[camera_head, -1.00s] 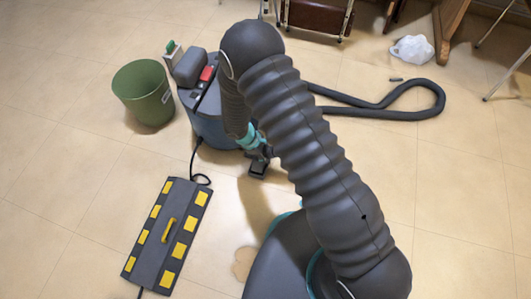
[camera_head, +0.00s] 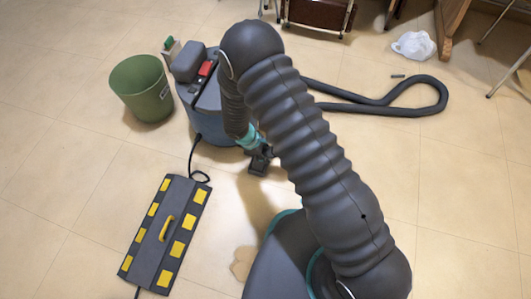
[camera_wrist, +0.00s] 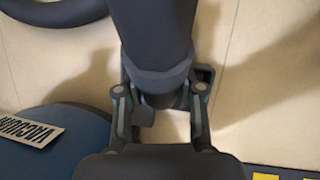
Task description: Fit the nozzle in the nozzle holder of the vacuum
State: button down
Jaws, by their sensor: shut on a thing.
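The vacuum (camera_head: 207,127) is a blue-grey canister with a red part on top, standing behind and left of my gripper in the head view. Its labelled blue side shows at the lower left of the wrist view (camera_wrist: 70,145). My gripper (camera_wrist: 160,95) is shut on a dark, tube-like piece, which looks like the nozzle (camera_wrist: 153,35). The piece runs up out of the wrist view. In the head view my gripper (camera_head: 258,160) is small and beside the vacuum's right side, partly hidden by my arm. I cannot make out the nozzle holder.
A green bin (camera_head: 140,90) stands left of the vacuum. A dark hose (camera_head: 400,103) loops to the right. Chair legs and a white bag (camera_head: 413,45) are at the back.

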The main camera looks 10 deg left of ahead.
aim_at(266, 149)
jog(key=shift+c, duration=1.2)
grip_release()
jog(key=shift+r+p, duration=2.05)
jog(key=shift+r, duration=1.4)
